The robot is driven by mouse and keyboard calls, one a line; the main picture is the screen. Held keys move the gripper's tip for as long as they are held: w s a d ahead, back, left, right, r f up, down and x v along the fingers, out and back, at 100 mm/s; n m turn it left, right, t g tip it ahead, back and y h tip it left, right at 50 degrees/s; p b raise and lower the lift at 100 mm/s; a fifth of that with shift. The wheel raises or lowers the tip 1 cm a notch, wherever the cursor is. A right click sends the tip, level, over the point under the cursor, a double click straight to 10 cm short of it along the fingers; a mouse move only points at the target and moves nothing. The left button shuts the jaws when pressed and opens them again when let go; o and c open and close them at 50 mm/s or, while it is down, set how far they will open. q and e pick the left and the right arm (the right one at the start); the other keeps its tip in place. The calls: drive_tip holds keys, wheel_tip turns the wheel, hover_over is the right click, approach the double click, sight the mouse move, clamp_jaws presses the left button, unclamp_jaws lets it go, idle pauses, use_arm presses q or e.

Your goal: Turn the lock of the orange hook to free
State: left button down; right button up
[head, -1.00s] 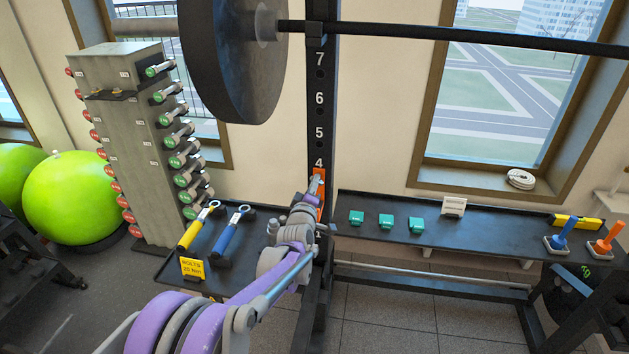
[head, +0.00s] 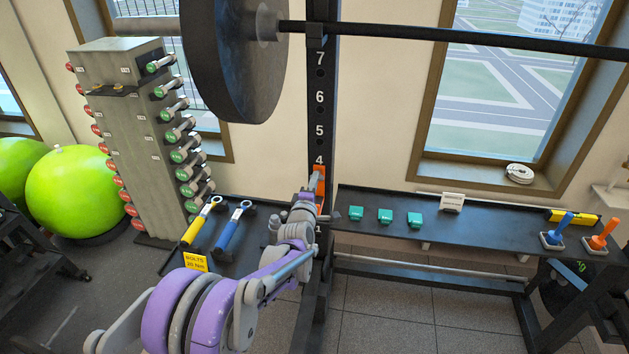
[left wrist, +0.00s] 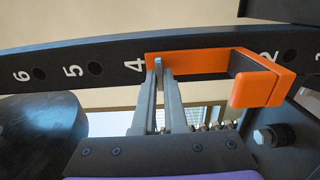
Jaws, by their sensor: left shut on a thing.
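The orange hook (head: 321,186) is mounted on the black rack upright, just below the number 4. In the left wrist view the hook (left wrist: 200,60) runs along the upright, with its block-shaped arm jutting out on the right. Its lock, a small grey lever (left wrist: 158,68), shows at the plate's left part, between my fingertips. My left gripper (left wrist: 159,82) is shut on this lock, with a finger on each side. In the head view my left gripper (head: 313,193) is small and partly overlaps the hook. My right gripper is out of view.
A barbell (head: 440,38) with a big plate (head: 235,60) hangs above. The bench on the right (head: 400,237) carries several small teal blocks. A blue-handled tool (head: 232,228) and a yellow one (head: 200,222) lie on the left shelf. A dumbbell tower (head: 135,130) stands behind.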

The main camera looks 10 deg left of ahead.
use_arm(q)
drive_tip(key=c, duration=1)
unclamp_jaws()
drive_tip(key=shift+o, duration=0.2)
drive_tip(key=shift+s, duration=0.1)
drive_tip(key=s+b, duration=0.1)
drive_tip(key=s, duration=0.9)
drive_tip(key=shift+s+b, duration=0.3)
drive_tip(key=s+f+m+g, duration=0.3)
drive_tip(key=s+m, duration=0.3)
drive_tip(key=s, duration=0.6)
drive_tip(key=s+a+f+m+g, duration=0.1)
drive_tip(key=s+f+m+g, duration=0.3)
drive_tip(key=s, duration=0.8)
drive_tip(key=s+a+f+m+g, duration=0.1)
drive_tip(key=s+f+m+g, duration=0.2)
drive_tip(key=s+m+g, duration=0.2)
drive_tip(key=s+m, duration=0.3)
drive_tip(key=s, duration=0.4)
drive_tip(key=shift+s+a+f+g, duration=0.2)
drive_tip(key=shift+s+f+g, duration=0.1)
drive_tip(key=shift+f, duration=0.05)
